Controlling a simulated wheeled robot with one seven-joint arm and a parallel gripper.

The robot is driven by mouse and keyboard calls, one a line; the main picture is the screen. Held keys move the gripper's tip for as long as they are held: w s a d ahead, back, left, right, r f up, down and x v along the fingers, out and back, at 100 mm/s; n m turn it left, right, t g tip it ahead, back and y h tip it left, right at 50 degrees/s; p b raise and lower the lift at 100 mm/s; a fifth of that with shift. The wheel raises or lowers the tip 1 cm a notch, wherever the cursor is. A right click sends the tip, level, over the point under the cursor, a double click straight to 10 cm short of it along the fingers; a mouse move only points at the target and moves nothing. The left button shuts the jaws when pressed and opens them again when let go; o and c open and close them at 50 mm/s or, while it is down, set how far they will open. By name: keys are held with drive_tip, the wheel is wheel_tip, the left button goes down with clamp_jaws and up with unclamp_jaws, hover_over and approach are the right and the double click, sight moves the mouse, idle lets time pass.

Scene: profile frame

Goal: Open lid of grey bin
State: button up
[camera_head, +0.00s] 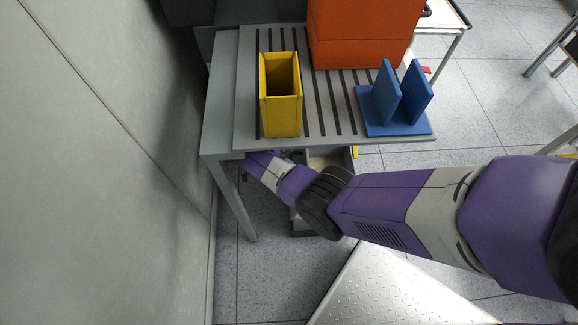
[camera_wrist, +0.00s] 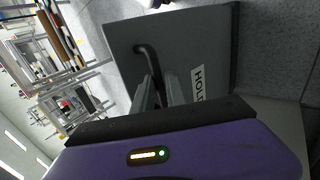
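The grey bin (camera_head: 347,158) is under the front edge of the slatted table in the head view, mostly hidden by the table and my arm. A small part of a pale brown interior shows. In the wrist view a flat grey panel, seemingly the bin's lid (camera_wrist: 205,38), fills the upper middle, with a black curved handle (camera_wrist: 146,52) and a white label. My gripper (camera_wrist: 161,88) is at this panel, and the handle runs between its two close-set fingers, which appear shut on it. In the head view my gripper is hidden below the table.
The slatted table (camera_head: 222,90) carries a yellow container (camera_head: 281,117), a blue holder (camera_head: 392,122) and an orange box (camera_head: 362,35). A grey wall (camera_head: 90,180) stands close on the left. A table leg (camera_head: 233,205) is beside my arm. Open floor (camera_head: 480,85) lies at right.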

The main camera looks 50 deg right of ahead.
drive_tip(key=o, duration=0.3)
drive_tip(key=shift+s+f, duration=0.15)
drive_tip(key=shift+f, duration=0.05)
drive_tip(key=shift+r, duration=0.15)
drive_tip(key=shift+r, duration=0.1)
drive_tip(key=shift+s+d+r+p, duration=0.1)
drive_tip(key=shift+s+d+p, duration=0.15)
drive_tip(key=shift+d+p, duration=0.15)
drive_tip(key=s+d+f+t+y+p, duration=0.25)
drive_tip(key=s+d+f, duration=0.25)
drive_tip(key=s+d, duration=0.5)
drive_tip(key=s+d+f+t+y+b, duration=0.3)
drive_tip(key=s+d+f+t+b, duration=0.1)
drive_tip(key=s+f+b, duration=0.4)
drive_tip(key=shift+s+d+f+t+b, duration=0.3)
drive_tip(key=shift+d+f+b, duration=0.6)
drive_tip(key=shift+f+b, duration=0.75)
